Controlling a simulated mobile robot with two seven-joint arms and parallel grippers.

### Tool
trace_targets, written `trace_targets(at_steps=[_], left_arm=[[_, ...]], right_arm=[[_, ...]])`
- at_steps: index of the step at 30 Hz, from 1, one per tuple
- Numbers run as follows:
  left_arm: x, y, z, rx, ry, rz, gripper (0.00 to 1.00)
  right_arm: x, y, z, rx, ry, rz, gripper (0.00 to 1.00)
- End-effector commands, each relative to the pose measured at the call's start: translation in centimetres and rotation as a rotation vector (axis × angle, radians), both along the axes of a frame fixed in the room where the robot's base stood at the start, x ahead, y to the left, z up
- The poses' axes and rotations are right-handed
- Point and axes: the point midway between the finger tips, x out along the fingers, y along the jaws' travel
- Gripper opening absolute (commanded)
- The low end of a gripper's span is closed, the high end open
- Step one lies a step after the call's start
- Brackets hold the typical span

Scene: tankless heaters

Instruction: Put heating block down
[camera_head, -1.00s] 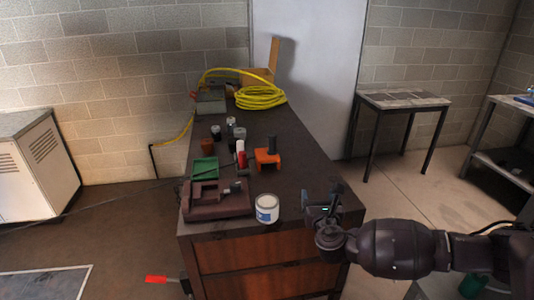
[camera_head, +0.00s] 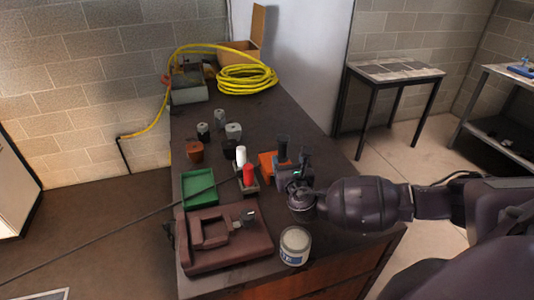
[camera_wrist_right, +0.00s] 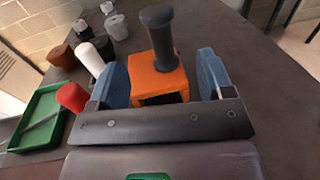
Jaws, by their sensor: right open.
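My right gripper (camera_head: 293,175) is over the dark workbench, beside an orange block (camera_head: 267,160) with a dark upright cylinder (camera_head: 282,148). In the right wrist view, the gripper (camera_wrist_right: 162,68) is open. Its two blue-grey fingers stand apart on either side of the orange block (camera_wrist_right: 152,74), with the dark cylinder (camera_wrist_right: 160,35) rising from it. I cannot tell whether either finger touches it. The gripper hides part of the block in the head view. Which object is the heating block is not certain; the orange block is the one between the fingers. My left gripper is not in view.
The workbench (camera_head: 330,195) also holds a maroon device (camera_head: 255,248), a white can (camera_head: 295,246), a green tray (camera_head: 197,188), red and white cylinders (camera_head: 248,175), several small pots and a yellow hose coil (camera_head: 247,80). The bench's right side is mostly clear.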

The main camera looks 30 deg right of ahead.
Motion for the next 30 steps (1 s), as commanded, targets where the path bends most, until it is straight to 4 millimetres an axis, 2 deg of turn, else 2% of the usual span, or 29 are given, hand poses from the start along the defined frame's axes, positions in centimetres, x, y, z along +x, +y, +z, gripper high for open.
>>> trace_targets(at_steps=[12, 20, 30], left_arm=[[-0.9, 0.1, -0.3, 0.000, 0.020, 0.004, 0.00], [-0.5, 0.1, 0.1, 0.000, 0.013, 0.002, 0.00], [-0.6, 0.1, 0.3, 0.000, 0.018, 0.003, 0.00]], right_arm=[[4.5, -1.8, 0.0, -0.001, -0.001, -0.001, 0.74], [5.9, -2.3, 0.1, 0.001, -0.001, 0.000, 0.74], [9.5, -3.8, 0.1, -0.001, 0.000, -0.001, 0.74]])
